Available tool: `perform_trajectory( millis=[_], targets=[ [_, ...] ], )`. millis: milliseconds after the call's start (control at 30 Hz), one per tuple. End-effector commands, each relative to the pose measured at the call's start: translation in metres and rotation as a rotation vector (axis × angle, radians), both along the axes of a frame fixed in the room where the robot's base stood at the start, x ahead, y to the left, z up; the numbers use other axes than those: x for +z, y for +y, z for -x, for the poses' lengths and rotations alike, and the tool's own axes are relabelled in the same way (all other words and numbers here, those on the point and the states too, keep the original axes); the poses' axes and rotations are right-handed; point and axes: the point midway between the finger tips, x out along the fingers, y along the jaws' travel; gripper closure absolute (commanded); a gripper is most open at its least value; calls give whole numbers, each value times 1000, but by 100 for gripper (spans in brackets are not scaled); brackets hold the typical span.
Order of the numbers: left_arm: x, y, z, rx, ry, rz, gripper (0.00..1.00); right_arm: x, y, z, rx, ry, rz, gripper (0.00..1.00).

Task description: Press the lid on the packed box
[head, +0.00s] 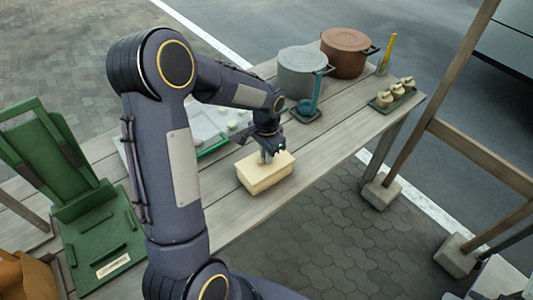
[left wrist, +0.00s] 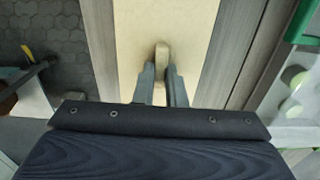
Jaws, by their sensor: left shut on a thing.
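The pale cream box (head: 262,178) stands on the wooden table near its front edge. Its flat cream lid (left wrist: 190,25) fills the middle of the left wrist view, with a small rounded knob (left wrist: 162,50) on it. My left gripper (head: 268,155) reaches down over the top of the box. In the left wrist view its two fingers (left wrist: 161,72) are closed around the knob. The lid appears to lie along the box top; I cannot tell whether a gap is left under it. The box contents are hidden. My right gripper is not in view.
A green-edged tray (head: 213,149) lies behind the box, partly hidden by my arm. A grey pot (head: 300,80), a brown pot (head: 345,58), a teal ladle (head: 307,103) and a small tray of buns (head: 385,103) stand farther right. A green stand (head: 100,243) is at left.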

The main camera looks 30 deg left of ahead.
Motion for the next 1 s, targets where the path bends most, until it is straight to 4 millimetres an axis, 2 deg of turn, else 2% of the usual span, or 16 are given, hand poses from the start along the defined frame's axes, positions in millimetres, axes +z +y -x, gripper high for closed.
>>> perform_trajectory(
  millis=[1000],
  targets=[
    [-6,0,0,0,0,0,100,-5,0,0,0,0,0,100]
  ],
)
